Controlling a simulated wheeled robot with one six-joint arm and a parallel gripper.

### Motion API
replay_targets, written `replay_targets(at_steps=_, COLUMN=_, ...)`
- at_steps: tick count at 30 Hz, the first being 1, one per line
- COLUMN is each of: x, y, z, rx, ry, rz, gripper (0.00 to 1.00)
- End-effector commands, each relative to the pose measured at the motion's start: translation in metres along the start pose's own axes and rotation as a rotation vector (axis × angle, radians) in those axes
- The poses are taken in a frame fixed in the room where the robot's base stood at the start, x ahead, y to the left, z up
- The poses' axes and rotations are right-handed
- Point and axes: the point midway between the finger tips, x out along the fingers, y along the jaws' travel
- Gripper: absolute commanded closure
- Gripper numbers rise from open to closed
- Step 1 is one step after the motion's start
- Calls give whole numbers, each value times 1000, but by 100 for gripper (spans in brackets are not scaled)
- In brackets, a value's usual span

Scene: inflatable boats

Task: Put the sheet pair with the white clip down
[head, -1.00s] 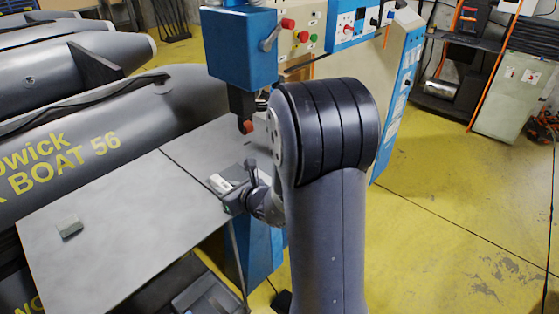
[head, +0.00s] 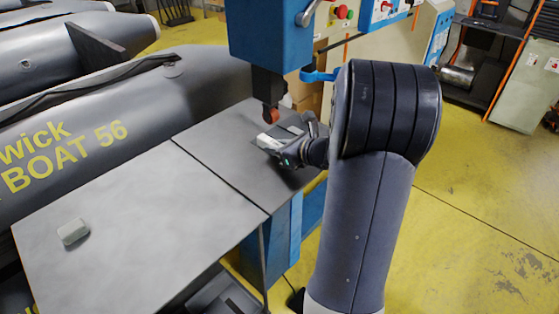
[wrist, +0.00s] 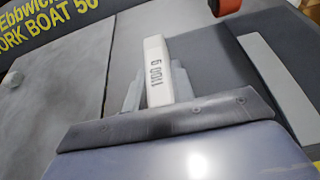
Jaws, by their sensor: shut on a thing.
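My gripper (head: 290,152) is over the dark plate beside the blue machine, just below and right of its red-tipped part. In the wrist view my gripper (wrist: 157,90) has its two grey fingers on either side of the white clip (wrist: 154,58), which bears dark print. The white clip also shows in the head view (head: 268,142). A dark grey sheet (wrist: 205,55) with a pale strip (wrist: 275,85) along its right lies around the clip. It is low over the plate; I cannot tell whether it touches. My gripper's housing hides the near part of the sheet pair.
The blue machine's red-tipped part (head: 270,115) hangs close by my gripper. A pale grey tabletop (head: 140,225) on the left is mostly clear, with a small grey block (head: 72,232) on it. Grey inflatable boats (head: 110,110) stand behind. A seam separates tabletop and plate.

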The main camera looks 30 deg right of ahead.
Motion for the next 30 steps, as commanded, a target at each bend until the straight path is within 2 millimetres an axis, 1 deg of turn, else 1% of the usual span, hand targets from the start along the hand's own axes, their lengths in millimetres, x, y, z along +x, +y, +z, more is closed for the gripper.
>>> replay_targets(at_steps=1, x=3, y=1, z=-8, rx=2, ry=1, rz=1, gripper=100)
replay_targets(at_steps=5, x=8, y=1, z=-18, rx=1, ry=0, rz=1, gripper=100)
replay_targets(at_steps=9, x=16, y=1, z=-37, rx=2, ry=1, rz=2, gripper=100)
replay_targets(at_steps=12, x=20, y=0, z=-47, rx=1, ry=0, rz=1, gripper=100)
replay_targets(at_steps=15, x=21, y=0, z=-50, rx=-1, ry=-1, rz=0, gripper=100)
replay_targets(at_steps=21, x=21, y=0, z=-50, rx=-2, ry=-1, rz=0, gripper=100)
replay_targets(at_steps=25, x=23, y=0, z=-54, rx=-2, ry=-1, rz=0, gripper=100)
replay_targets(at_steps=26, x=22, y=0, z=-53, rx=-2, ry=-1, rz=0, gripper=75)
replay_targets(at_steps=30, x=22, y=0, z=-52, rx=-2, ry=0, rz=0, gripper=64)
